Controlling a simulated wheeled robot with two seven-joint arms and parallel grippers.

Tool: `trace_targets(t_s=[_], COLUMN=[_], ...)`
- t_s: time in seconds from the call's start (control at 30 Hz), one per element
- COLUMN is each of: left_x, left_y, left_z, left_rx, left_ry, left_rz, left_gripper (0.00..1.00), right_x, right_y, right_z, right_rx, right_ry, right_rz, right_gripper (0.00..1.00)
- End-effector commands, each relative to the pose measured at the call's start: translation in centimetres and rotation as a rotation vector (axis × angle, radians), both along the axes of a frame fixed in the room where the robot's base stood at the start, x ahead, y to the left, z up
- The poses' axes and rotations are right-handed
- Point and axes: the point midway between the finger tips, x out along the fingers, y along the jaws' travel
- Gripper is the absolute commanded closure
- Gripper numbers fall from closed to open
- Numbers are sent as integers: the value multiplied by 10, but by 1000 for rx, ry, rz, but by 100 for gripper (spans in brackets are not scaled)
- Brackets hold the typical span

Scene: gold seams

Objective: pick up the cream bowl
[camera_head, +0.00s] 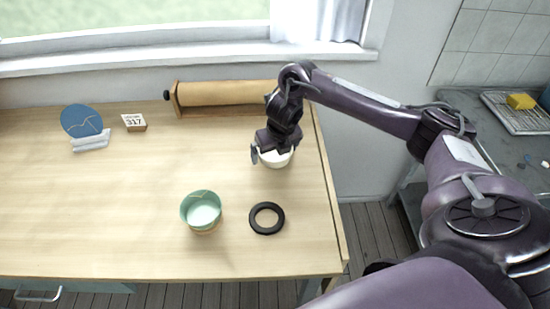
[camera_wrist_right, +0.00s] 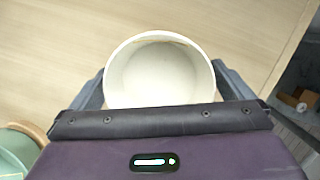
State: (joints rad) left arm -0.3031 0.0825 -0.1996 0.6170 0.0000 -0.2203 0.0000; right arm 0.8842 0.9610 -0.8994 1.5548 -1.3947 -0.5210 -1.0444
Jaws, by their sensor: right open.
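The cream bowl (camera_head: 277,160) stands upright on the wooden table, near its right edge. In the right wrist view the bowl (camera_wrist_right: 158,72) is empty, with a pale inside and a thin tan line at its far rim. My right gripper (camera_head: 271,157) is at the bowl, seen from above. Its fingers are open, one on each side of the bowl. In the right wrist view the lower part of the bowl is hidden behind the gripper body. I cannot tell whether the fingers touch the bowl. My left gripper is not in view.
A green bowl (camera_head: 201,211) on a tan base and a black ring (camera_head: 267,218) are nearer the front. A paper roll (camera_head: 228,94) lies behind. A blue disc (camera_head: 82,122) on a stand and a small number card (camera_head: 134,122) are at the left. The table's middle (camera_head: 120,190) is clear.

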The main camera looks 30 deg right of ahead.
Motion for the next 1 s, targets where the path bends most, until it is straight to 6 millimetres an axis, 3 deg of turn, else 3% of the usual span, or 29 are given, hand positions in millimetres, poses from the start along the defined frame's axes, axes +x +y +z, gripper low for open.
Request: trace_targets(t_s=[0.3, 0.63, 1.0], left_x=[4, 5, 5], left_y=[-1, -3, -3], left_z=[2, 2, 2], left_rx=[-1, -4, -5], left_ry=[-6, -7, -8], left_rz=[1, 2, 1], left_gripper=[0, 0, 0], right_x=[2, 2, 3], right_y=[0, 0, 0], right_z=[-7, -7, 0], right_rx=[0, -1, -1], right_ry=[-1, -1, -4], right_rz=[0, -1, 0], right_gripper=[0, 42, 43])
